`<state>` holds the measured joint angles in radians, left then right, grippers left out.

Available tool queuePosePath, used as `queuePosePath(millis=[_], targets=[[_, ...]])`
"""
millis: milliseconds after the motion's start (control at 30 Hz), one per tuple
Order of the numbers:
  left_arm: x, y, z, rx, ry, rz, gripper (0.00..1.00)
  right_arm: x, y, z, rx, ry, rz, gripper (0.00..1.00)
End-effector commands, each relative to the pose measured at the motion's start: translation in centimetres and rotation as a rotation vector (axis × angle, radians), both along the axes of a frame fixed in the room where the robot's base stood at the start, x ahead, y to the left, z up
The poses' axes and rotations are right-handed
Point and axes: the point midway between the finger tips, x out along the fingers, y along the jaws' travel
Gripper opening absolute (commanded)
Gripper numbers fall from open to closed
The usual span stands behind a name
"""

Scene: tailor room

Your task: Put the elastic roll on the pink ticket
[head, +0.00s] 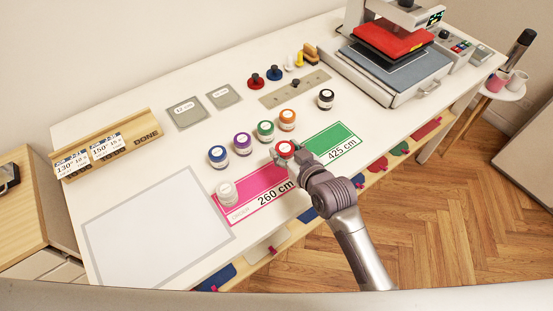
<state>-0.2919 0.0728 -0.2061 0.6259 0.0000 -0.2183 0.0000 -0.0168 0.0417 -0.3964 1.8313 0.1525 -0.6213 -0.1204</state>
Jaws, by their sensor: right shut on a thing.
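The pink ticket (262,187), marked 260 cm, lies near the table's front edge. A small white jar-shaped item (227,194) stands at its left end. My right gripper (285,158) is shut on a small red-topped white item (285,147) by the ticket's far right corner. The gripper hides part of this item, and I cannot tell whether it touches the table. No item is clearly recognisable as the elastic roll. My left gripper is not in view.
Similar items with blue (217,154), purple (243,142), green (265,130), orange (287,118) and black (326,98) tops stand behind the pink ticket. A green ticket (333,142) lies to its right. A heat press (392,50) stands at the far right; a pale mat (150,235) lies at left.

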Motion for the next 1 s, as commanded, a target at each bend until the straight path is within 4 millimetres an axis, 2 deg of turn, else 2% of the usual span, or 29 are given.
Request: queuePosePath(millis=[100,200,500,900,933,1000], targets=[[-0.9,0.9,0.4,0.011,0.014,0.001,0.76,0.2,1.6,-0.9,0.001,0.000,0.000,0.19],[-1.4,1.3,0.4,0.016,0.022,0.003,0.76,0.2,2.2,-1.3,0.000,-0.001,0.000,0.19],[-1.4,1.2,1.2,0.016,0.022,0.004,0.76,0.2,2.2,-5.0,-0.002,0.000,-0.001,0.19],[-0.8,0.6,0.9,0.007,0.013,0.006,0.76,0.2,2.1,-5.7,-0.001,-0.001,-0.001,0.19],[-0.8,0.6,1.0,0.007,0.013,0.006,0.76,0.2,2.1,-5.7,-0.001,-0.001,-0.001,0.52],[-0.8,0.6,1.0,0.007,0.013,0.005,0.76,0.2,2.1,-5.7,-0.001,-0.001,-0.001,0.64]])
